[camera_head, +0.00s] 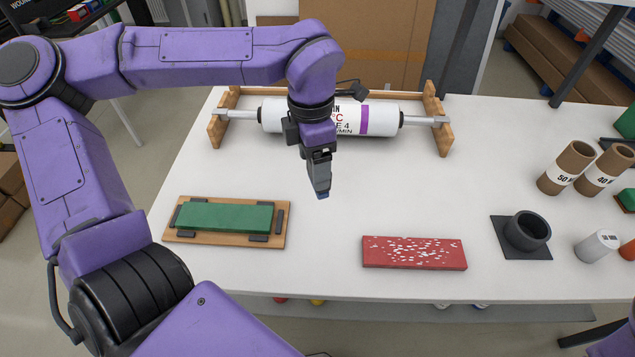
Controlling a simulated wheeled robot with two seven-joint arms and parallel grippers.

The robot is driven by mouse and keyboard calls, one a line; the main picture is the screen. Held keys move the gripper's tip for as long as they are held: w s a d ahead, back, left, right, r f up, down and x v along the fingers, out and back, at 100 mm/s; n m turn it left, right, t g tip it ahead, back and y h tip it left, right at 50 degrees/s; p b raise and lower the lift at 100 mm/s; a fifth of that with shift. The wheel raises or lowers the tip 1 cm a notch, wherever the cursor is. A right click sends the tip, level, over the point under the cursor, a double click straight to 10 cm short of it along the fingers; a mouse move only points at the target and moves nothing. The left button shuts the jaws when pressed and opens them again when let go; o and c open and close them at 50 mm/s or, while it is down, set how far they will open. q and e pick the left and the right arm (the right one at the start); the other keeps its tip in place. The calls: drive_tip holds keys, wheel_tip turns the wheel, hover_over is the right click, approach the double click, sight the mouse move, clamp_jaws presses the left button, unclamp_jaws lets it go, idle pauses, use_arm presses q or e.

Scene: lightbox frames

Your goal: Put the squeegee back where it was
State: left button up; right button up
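I cannot pick out a squeegee for certain in the head view. My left gripper (321,186) points down above the middle of the white table, in front of the roller. A green block (224,217) lies in a wooden fixture (183,237) with dark brackets at the left. A red block with white flecks (414,253) lies near the front edge. My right gripper is out of view.
A white roller (279,117) rests in a wooden cradle (436,112) at the back. A black cup-shaped holder (527,231), cardboard tubes (567,167) and a white canister (597,246) stand at the right. The table (430,195) is bare between them.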

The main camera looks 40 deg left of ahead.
use_arm(q)
drive_tip(key=s+a+r+n+t+b, duration=0.15)
drive_tip(key=s+n, duration=0.25)
drive_tip(key=n, duration=0.7)
drive_tip(key=s+r+n, duration=0.2)
drive_tip(key=s+n, duration=0.2)
drive_tip(key=n, duration=0.8)
drive_tip(key=shift+g+y, duration=0.25)
drive_tip(key=shift+y, duration=0.05)
drive_tip(key=w+f+p, duration=0.1)
drive_tip(key=w+f, duration=0.3)
drive_tip(key=w+f+p, duration=0.1)
drive_tip(key=w+f, duration=0.3)
drive_tip(key=w, duration=0.1)
drive_tip(key=w+a+f+p, duration=0.1)
drive_tip(key=w+f, duration=0.3)
drive_tip(key=shift+w+f, duration=0.25)
drive_tip(key=shift+w, duration=0.1)
drive_tip(key=shift+f, duration=0.5)
